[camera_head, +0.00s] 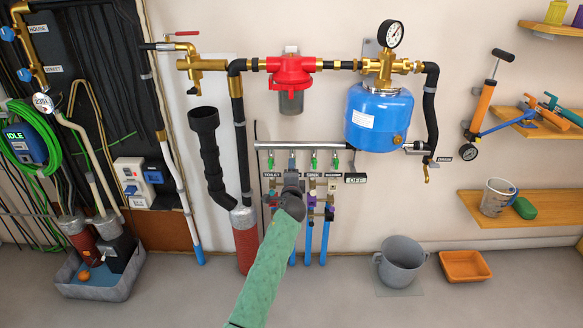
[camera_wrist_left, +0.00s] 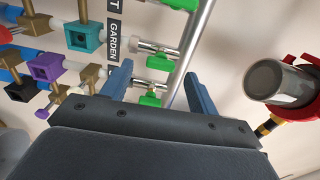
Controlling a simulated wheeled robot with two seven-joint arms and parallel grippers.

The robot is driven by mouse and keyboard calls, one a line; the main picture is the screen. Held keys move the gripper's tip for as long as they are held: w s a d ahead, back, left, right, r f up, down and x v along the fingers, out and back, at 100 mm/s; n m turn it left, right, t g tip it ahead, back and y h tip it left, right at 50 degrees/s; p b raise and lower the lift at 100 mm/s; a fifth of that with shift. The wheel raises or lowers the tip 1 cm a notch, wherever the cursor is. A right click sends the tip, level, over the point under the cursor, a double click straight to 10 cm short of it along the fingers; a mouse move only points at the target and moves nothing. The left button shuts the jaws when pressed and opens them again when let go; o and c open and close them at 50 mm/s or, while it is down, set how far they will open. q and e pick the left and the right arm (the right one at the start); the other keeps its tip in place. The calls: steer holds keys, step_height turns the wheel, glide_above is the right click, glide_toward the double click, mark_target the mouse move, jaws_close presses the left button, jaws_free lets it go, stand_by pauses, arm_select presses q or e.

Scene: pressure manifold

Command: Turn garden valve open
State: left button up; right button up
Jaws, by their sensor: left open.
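The GARDEN label (camera_wrist_left: 112,38) shows in the left wrist view. A white outlet with a green valve handle (camera_wrist_left: 166,53) is beside it, just beyond the fingers. Another green handle (camera_wrist_left: 150,99) shows lower, between the fingers. My left gripper also shows in the wrist view (camera_wrist_left: 158,88), open, fingers apart. I cannot tell whether it touches a handle. My right gripper is not in view.
A red filter (camera_head: 290,72) and a blue tank (camera_head: 378,117) are above the manifold. Coloured valves and blue pipes (camera_head: 324,240) run below. A grey bucket (camera_head: 401,262) and an orange tray (camera_head: 465,267) are on the floor at right.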

arm_select(q)
steer(key=shift+s, duration=1.3)
